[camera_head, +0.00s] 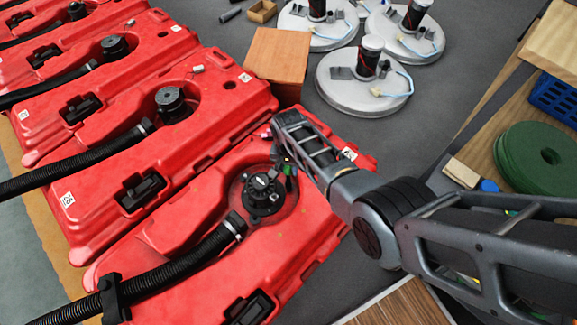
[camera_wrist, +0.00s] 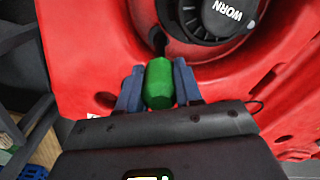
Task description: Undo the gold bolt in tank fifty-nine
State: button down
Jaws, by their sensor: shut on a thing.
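My gripper (camera_wrist: 158,88) is shut on a green cylindrical handle (camera_wrist: 159,84), with blue fingers on either side of it. A thin dark shaft (camera_wrist: 158,43) runs from the handle toward the red tank; whether its tip touches anything is unclear. In the head view my gripper (camera_head: 286,166) is over the nearest red tank (camera_head: 175,225), just beside its round black cap (camera_head: 263,192). The cap shows in the wrist view with the word WORN (camera_wrist: 228,12). I cannot make out a gold bolt, and the tank numbers are too small to read surely.
More red tanks (camera_head: 200,85) with black hoses stand in a row at the upper left. A wooden block (camera_head: 277,60) stands behind the nearest tank. Round white motor plates (camera_head: 362,88) lie at the back. Green discs (camera_head: 535,160) and a blue crate (camera_head: 556,98) are at right.

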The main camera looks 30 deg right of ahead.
jog(key=shift+r+p, duration=1.85)
jog(key=shift+r, duration=0.4)
